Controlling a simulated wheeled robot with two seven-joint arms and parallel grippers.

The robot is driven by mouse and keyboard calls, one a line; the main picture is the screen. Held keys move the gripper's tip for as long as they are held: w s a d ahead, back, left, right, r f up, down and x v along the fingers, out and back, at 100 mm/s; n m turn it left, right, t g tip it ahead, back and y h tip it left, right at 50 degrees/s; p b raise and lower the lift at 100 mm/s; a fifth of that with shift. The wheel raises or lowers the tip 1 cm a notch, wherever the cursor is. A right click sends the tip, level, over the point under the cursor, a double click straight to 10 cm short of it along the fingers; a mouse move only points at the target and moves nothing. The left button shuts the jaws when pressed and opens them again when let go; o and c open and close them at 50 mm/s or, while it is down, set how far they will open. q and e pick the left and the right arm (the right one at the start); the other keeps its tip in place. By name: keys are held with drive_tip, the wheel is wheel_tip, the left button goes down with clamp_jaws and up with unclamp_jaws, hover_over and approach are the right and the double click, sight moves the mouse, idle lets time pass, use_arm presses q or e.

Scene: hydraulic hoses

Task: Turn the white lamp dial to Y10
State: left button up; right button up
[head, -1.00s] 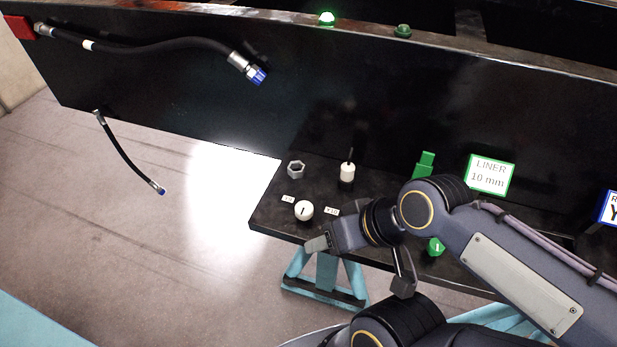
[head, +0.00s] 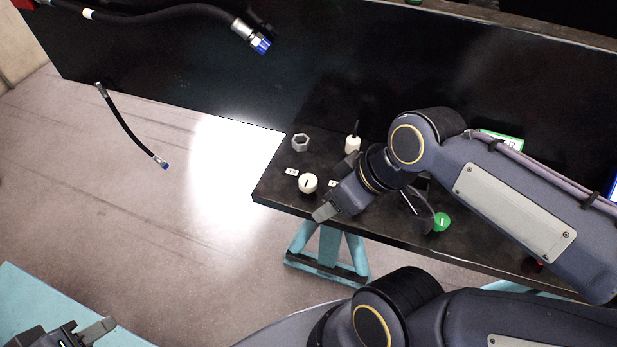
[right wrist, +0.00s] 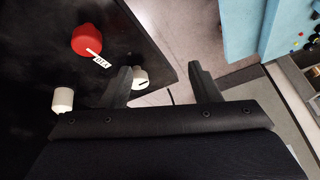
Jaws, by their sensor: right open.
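The white lamp dial (head: 308,183), a round knob with a dark pointer line, sits near the table's left front corner. In the right wrist view the dial (right wrist: 140,78) shows between my fingers, close beside the left one. A small label (right wrist: 103,62), upside down and seeming to read Y10, lies between it and a red knob (right wrist: 87,40). My right gripper (head: 336,190) is open and empty, just right of the dial; contact is not visible. My left gripper (head: 70,335) is at the bottom left, cut off by the frame; its jaw opening is unclear.
A grey hex nut (head: 300,142) and a white post (head: 353,144) stand behind the dial. A green knob (head: 441,222) is farther right. A blue-tipped hose (head: 262,45) hangs at the upper left. A teal bench (head: 45,300) is at the lower left. Floor lies between.

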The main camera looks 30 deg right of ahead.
drive_tip(key=w+n+g+h+b, duration=0.15)
drive_tip(key=w+n, duration=0.25)
drive_tip(key=n, duration=0.5)
wheel_tip(320, 180, up, 3)
drive_tip(key=n+g+h+b, duration=0.2)
drive_tip(key=n+g+b, duration=0.1)
drive_tip(key=n, duration=0.9)
hover_over(308, 181)
drive_tip(key=shift+f, duration=0.1)
drive_tip(key=shift+w+f, duration=0.1)
drive_tip(key=shift+f, duration=0.05)
wheel_tip(308, 181, down, 7)
drive_tip(key=shift+f, duration=0.1)
drive_tip(key=c, duration=1)
